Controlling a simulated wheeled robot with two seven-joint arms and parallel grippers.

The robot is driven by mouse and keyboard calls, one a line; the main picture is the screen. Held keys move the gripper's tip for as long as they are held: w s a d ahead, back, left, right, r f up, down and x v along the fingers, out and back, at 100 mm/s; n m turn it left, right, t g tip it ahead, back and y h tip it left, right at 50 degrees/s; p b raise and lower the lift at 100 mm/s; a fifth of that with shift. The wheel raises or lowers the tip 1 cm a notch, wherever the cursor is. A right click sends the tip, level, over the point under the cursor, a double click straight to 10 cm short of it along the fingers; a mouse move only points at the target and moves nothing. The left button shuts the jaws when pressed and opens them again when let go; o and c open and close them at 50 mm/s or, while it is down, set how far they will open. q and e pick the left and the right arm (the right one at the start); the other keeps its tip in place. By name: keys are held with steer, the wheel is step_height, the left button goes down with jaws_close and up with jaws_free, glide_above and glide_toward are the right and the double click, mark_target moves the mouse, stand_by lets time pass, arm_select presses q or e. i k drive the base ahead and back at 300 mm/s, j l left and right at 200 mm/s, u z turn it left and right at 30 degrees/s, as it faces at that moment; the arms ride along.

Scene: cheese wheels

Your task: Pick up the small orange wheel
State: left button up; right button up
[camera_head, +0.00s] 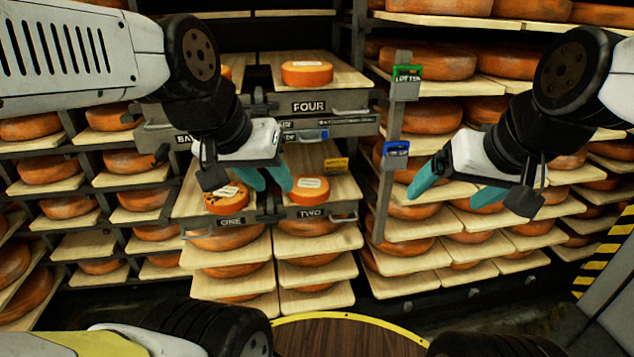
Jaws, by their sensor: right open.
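A small orange wheel (310,191) with a pale label lies on the lower pulled-out board marked TWO. Another small orange wheel (226,202) lies on the board marked ONE, and a third (307,74) lies on the upper board marked FOUR. My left gripper (269,183) has teal fingers with a gap between them. It appears in front of the lower boards, between the ONE and TWO wheels, and no wheel shows between its fingers. My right gripper (457,191) is open and empty, to the right, in front of the right-hand shelves.
Shelves of larger orange wheels fill both sides. A post (391,130) with a green tag (407,75) and a blue tag (396,150) stands between my grippers. A yellow tag (336,164) sits behind the TWO wheel. A round wooden top (350,340) is at the bottom.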

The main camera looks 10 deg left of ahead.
mark_target(230, 199)
steer(key=z, duration=3.6)
steer(key=u, duration=4.65)
steer(key=i+l, duration=0.75)
steer(key=l, duration=0.2)
steer(key=j+u, duration=0.05)
